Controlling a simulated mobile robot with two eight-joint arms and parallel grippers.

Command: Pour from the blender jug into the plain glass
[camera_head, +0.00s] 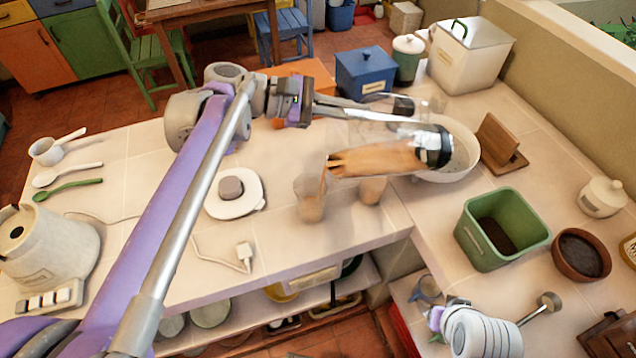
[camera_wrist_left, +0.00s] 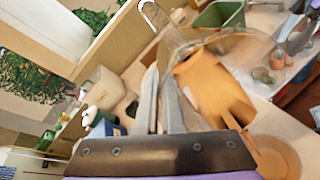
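The clear blender jug (camera_head: 380,158), with orange-brown contents and a dark collar, is tipped nearly on its side above the counter, its mouth toward the left. It also shows in the left wrist view (camera_wrist_left: 215,85). My left gripper (camera_head: 403,107) is at the jug's handle side, its fingers close together around the handle. Two glasses stand below the jug: a left glass (camera_head: 310,200) under the mouth and a right glass (camera_head: 372,190) under the body. Both show brownish contents. An orange strip hangs from the mouth at the left glass. Which glass is plain is unclear.
A white bowl (camera_head: 462,172) stands under and behind the jug's collar. A wooden stand (camera_head: 500,145), green bin (camera_head: 480,243) and brown pot (camera_head: 580,255) are to the right. The white jug lid (camera_head: 222,205) and blender base (camera_head: 45,245) are left. The counter's front edge is near the glasses.

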